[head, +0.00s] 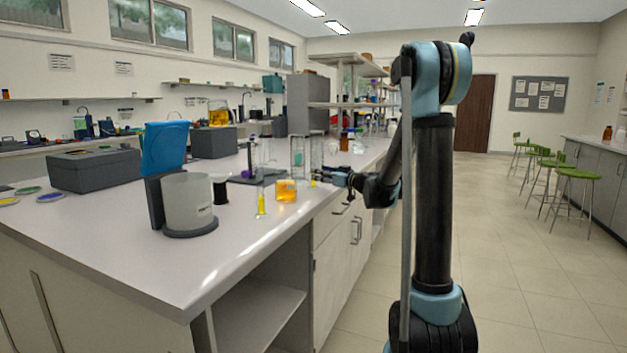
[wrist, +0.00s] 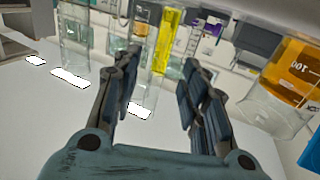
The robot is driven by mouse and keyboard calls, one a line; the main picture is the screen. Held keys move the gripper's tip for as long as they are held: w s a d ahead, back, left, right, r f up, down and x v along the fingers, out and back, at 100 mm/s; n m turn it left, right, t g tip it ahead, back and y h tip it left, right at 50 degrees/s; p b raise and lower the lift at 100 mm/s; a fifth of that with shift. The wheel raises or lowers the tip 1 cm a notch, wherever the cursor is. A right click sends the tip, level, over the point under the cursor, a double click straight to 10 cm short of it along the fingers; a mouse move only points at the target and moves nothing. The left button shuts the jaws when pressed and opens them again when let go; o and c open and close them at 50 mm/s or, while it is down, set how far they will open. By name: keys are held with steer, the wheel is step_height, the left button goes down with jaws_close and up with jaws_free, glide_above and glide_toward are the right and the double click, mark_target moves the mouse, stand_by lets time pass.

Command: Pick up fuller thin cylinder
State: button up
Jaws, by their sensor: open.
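Two thin glass cylinders with yellow liquid stand on the bench in the head view. One (head: 262,203) is nearer the camera, and the other (head: 313,181) is just off my gripper's tips. My gripper (head: 330,173) is open and empty, low over the bench's right edge. In the wrist view, which looks upside down, a yellow-filled cylinder (wrist: 166,42) shows in the gap between the open fingers (wrist: 160,95), beyond the tips. Its clear part runs down between them. I cannot tell surely which cylinder is fuller.
A beaker of orange liquid (head: 286,191) stands close to the thin cylinders; it also shows at the right of the wrist view (wrist: 290,85). A tall clear vessel (head: 298,150) and a dark stand (head: 258,177) are behind. A grey-white device (head: 188,203) stands at the front left.

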mark_target(314, 186)
steer(key=shift+x, duration=2.6)
steer(key=shift+d+f, duration=0.1)
jaws_close()
